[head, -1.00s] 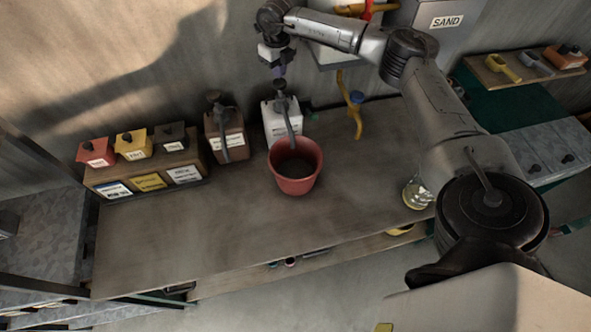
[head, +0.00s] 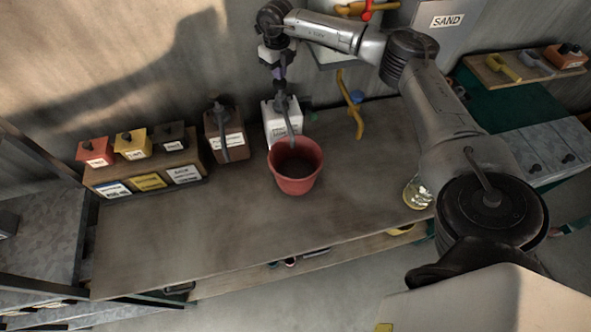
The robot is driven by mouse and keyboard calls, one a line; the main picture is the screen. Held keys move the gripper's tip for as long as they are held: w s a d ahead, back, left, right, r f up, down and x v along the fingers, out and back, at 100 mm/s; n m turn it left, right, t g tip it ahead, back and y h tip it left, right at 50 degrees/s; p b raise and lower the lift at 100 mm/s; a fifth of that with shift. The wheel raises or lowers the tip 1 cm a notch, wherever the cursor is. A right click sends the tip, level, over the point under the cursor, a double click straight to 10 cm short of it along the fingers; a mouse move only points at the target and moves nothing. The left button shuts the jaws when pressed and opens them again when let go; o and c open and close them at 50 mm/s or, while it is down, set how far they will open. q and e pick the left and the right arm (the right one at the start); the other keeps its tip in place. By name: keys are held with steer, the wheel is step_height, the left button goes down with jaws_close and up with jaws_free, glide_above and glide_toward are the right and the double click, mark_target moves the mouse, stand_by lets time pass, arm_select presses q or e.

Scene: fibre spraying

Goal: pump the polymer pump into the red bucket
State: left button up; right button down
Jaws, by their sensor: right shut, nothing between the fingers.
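The red bucket (head: 296,180) stands upright on the wooden table, with dark contents inside. The polymer pump (head: 275,125), a white container with a label and a dark pump head, stands just behind it. Its grey spout reaches forward over the bucket's rim. My right gripper (head: 279,84) points down onto the top of the pump head; it is shut with nothing between its fingers and seems to touch the head. The pump head is partly hidden by the gripper. My left gripper is not in view.
A brown pump container (head: 225,140) stands left of the white one. Red, yellow and dark containers sit on a wooden stand (head: 110,185) at the left. A glass vessel (head: 416,193) stands at the right. The table's front middle (head: 230,240) is clear.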

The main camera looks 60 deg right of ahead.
mark_target(280, 83)
steer(key=shift+f+b, duration=0.5)
steer(key=shift+f, duration=0.85)
steer(key=shift+f+b, duration=0.4)
steer(key=shift+f, duration=0.6)
steer(key=shift+r, duration=0.1)
steer(key=shift+r+p, duration=1.2)
steer(key=shift+r, duration=0.1)
steer(key=shift+r+p, duration=1.1)
steer(key=shift+r, duration=0.2)
steer(key=shift+f, duration=0.2)
